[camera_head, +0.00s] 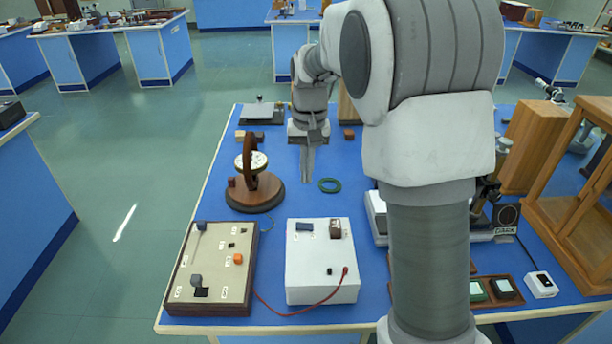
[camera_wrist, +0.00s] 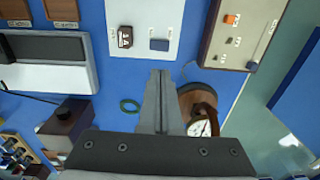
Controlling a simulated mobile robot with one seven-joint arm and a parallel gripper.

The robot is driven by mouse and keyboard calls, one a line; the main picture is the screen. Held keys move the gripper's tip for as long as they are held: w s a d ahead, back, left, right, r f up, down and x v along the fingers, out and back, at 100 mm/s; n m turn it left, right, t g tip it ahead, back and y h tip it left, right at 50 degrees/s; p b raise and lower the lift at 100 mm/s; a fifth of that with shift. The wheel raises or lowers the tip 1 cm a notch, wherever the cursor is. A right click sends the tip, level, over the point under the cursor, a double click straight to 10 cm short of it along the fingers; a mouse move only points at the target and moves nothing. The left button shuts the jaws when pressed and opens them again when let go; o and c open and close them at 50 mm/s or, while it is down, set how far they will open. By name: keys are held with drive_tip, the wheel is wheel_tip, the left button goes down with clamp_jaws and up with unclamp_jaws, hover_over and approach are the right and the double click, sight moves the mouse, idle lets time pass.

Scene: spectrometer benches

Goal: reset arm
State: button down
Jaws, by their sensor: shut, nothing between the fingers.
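My gripper (camera_head: 307,178) hangs pointing down over the blue bench top (camera_head: 290,205), with its fingers together and nothing between them. In the wrist view, the closed fingers (camera_wrist: 160,76) reach up the middle of the picture toward the white box. A dark green ring (camera_head: 330,185) lies on the bench just right of the fingers; it also shows in the wrist view (camera_wrist: 130,106). A round dial instrument on a brown wooden base (camera_head: 255,195) stands to the left of the fingers. My arm hides part of the bench on the right.
A beige switch panel (camera_head: 212,265) and a white box (camera_head: 322,265), linked by a red wire, sit at the front edge. A wooden-framed case (camera_head: 590,225) stands at right. Small blocks and a flat stand (camera_head: 262,112) are at the back. Floor lies left.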

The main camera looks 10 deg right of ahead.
drive_tip(key=s+r+n+t+p, duration=0.1)
drive_tip(key=s+r+t, duration=0.1)
drive_tip(key=s+r, duration=0.55)
drive_tip(key=s+r+t, duration=0.2)
drive_tip(key=s+r, duration=0.2)
drive_tip(key=s, duration=0.7)
drive_tip(key=s+f+n+t, duration=0.1)
drive_tip(key=s+f, duration=0.1)
drive_tip(key=s, duration=0.6)
drive_tip(key=shift+d, duration=0.25)
